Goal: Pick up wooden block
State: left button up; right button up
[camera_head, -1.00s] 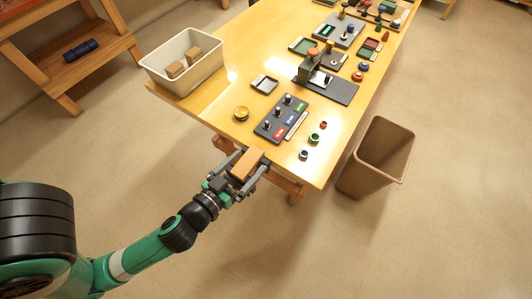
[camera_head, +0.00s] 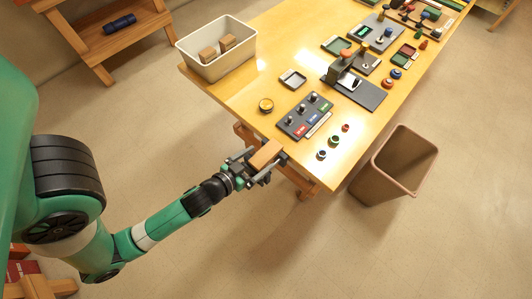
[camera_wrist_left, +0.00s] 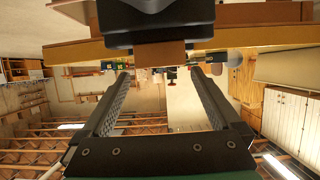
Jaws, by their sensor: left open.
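The wooden block (camera_head: 265,154) is an orange-brown rectangular piece at the near edge of the table, in the head view. My left gripper (camera_head: 262,163) is open around it, with one finger on each side; I cannot tell whether either finger touches it. In the left wrist view the block (camera_wrist_left: 160,53) shows at the top centre, beyond and between the two open fingers (camera_wrist_left: 160,85). A dark shape covers part of the top of that view. My right gripper is not in view.
The wooden table (camera_head: 279,68) carries a dark switch panel (camera_head: 291,125), a round yellow piece (camera_head: 266,105), small round coloured pieces (camera_head: 333,141) and a grey tray (camera_head: 293,79). A white bin (camera_head: 222,70) holds two brown blocks. A brown wastebin (camera_head: 375,187) stands right of the table.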

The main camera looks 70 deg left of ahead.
aim_at(267, 153)
pick_arm(q)
jog(key=x, duration=0.5)
jog(key=shift+a+b, duration=0.1)
jog(key=shift+b, duration=0.25)
jog(key=c, duration=1.5)
